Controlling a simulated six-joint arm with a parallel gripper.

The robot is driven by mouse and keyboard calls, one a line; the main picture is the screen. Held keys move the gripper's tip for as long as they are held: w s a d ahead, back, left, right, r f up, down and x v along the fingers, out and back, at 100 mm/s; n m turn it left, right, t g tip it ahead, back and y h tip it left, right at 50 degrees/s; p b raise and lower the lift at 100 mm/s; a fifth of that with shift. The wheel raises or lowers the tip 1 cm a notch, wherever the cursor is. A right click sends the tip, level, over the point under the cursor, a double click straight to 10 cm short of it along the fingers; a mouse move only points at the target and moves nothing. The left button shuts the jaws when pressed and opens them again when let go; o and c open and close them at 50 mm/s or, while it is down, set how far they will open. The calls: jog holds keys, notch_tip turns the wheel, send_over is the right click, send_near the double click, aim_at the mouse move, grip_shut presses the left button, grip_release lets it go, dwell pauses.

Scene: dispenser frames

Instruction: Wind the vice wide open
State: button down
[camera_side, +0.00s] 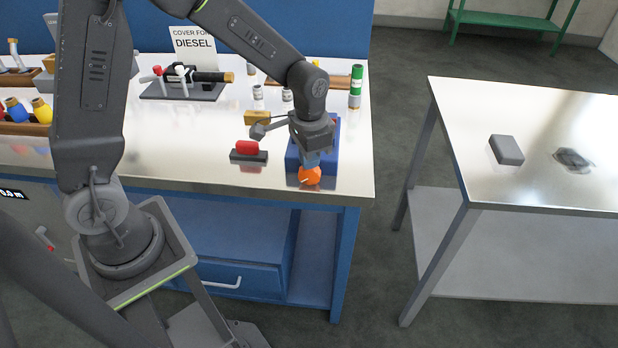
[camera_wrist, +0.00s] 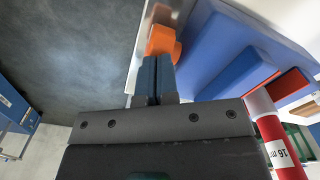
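The blue vice (camera_side: 334,130) stands near the front right corner of the bench, partly hidden by my gripper. Its blue body (camera_wrist: 225,55) fills the right of the wrist view. An orange knob (camera_side: 309,176) with a small white mark is at the vice's front end. In the wrist view the knob (camera_wrist: 162,40) shows just beyond my fingertips. My gripper (camera_side: 312,160) points down over the knob. Its two blue-grey fingers (camera_wrist: 158,62) are close together, with only a thin line between them. No part of the knob shows between them; I cannot tell whether the tips touch it.
A red piece (camera_side: 247,147) on a dark base and a yellow block (camera_side: 257,117) stand left of the vice. A green-and-white cylinder (camera_side: 355,85) stands behind. A red labelled rod (camera_wrist: 280,140) is near the vice. Floor separates a metal side table (camera_side: 535,110).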

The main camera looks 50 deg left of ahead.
jog(key=shift+s+a+f, duration=0.25)
jog(key=shift+s+f, duration=0.05)
jog(key=shift+s, duration=0.15)
dwell(0.5)
jog(key=shift+s+a, duration=0.2)
jog(key=shift+r, duration=0.15)
dwell(0.5)
jog(key=shift+w+r, duration=0.15)
jog(key=shift+r, duration=1.05)
jog(key=shift+w+d, duration=0.1)
jog(key=shift+w+d, duration=0.75)
jog(key=shift+d, duration=0.05)
jog(key=shift+f, duration=1.1)
